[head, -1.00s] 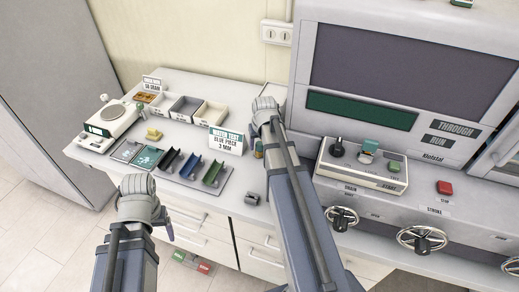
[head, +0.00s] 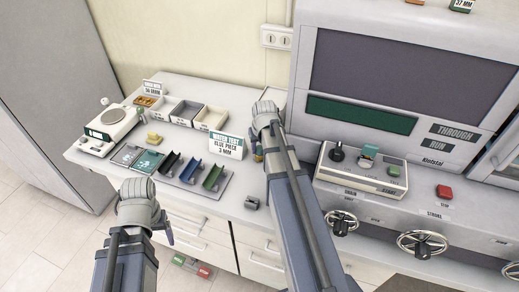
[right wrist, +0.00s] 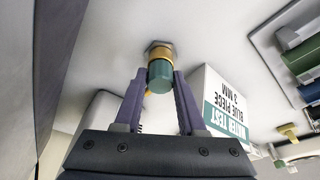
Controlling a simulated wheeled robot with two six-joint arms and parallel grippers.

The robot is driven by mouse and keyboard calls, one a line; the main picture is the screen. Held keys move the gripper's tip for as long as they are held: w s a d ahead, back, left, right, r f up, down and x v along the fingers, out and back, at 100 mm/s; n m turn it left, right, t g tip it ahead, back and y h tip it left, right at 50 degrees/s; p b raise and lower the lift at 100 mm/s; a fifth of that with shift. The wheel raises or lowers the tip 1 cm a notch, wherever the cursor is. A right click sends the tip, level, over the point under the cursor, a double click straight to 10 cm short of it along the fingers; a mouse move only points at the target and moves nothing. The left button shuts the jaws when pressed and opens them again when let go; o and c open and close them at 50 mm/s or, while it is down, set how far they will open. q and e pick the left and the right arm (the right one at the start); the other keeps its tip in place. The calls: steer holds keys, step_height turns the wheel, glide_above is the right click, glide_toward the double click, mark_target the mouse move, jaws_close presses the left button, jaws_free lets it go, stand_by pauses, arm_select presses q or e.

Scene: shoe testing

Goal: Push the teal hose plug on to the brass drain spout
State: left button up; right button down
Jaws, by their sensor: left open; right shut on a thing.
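In the right wrist view my right gripper (right wrist: 161,80) is shut on the teal hose plug (right wrist: 160,75), with a purple finger on either side. The brass drain spout (right wrist: 160,51) lies directly beyond the plug, in line with it, with a hex nut at its base on a pale surface. The plug's far end meets the brass; how far it is on cannot be told. In the head view my right arm mostly hides the plug and spout beside the card. My left gripper (head: 168,232) is open and empty in front of the counter, one purple finger showing.
A water test card (head: 227,146) stands left of my right gripper; it also shows close by in the right wrist view (right wrist: 222,108). Trays (head: 184,112), coloured channel pieces (head: 190,172) and a scale (head: 112,120) occupy the counter's left. A control box (head: 360,170) stands right.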

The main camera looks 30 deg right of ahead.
mark_target(259, 148)
step_height(259, 148, up, 10)
steer(key=p, duration=0.9)
steer(key=shift+p, duration=0.35)
steer(key=shift+s+a, duration=0.1)
